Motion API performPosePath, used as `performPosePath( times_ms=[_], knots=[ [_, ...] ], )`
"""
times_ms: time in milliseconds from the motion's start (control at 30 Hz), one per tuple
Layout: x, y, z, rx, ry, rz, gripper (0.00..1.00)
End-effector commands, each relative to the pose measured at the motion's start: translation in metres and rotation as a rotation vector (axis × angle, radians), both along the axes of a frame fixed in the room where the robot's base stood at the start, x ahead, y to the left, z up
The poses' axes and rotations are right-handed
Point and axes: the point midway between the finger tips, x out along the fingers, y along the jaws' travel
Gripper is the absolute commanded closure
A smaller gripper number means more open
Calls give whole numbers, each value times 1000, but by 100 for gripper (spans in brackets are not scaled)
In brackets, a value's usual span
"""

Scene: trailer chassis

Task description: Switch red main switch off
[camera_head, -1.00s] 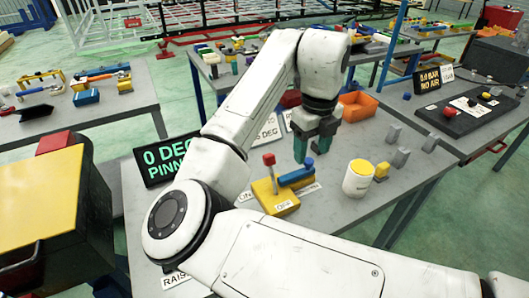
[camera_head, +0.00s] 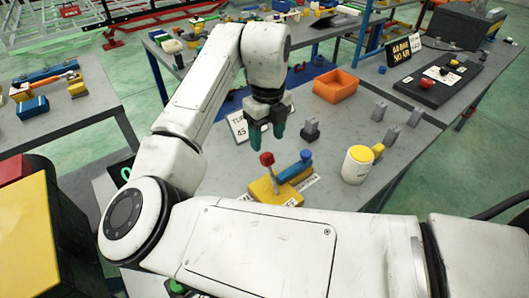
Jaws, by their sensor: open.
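A lever with a red knob (camera_head: 267,159) stands upright on a yellow block (camera_head: 277,193) on the grey table; it seems to be the red main switch. A blue handle (camera_head: 295,169) lies beside it on the same block. My gripper (camera_head: 266,136) points down with its dark green fingers apart and nothing between them. In the picture it hangs just above the red knob, seemingly behind it; the exact depth gap cannot be told. My arm hides the front part of the table and perhaps the block's lower edge.
A white cylinder with a yellow top (camera_head: 357,165) and small grey blocks (camera_head: 379,111) stand to the right. An orange bin (camera_head: 339,86) is behind. A black panel (camera_head: 442,83) with a red button lies farther right. Bare tabletop lies between the blocks and bin.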

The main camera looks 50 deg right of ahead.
Motion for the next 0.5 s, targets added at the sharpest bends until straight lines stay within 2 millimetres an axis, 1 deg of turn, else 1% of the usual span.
performPosePath(
  times_ms=[100,300,400,500],
  knots=[
    [-1,1,-22,1,4,1,40],
    [0,0,-54,2,3,2,40],
    [0,0,-64,0,2,1,40],
    [0,0,-71,1,1,0,40]
  ],
)
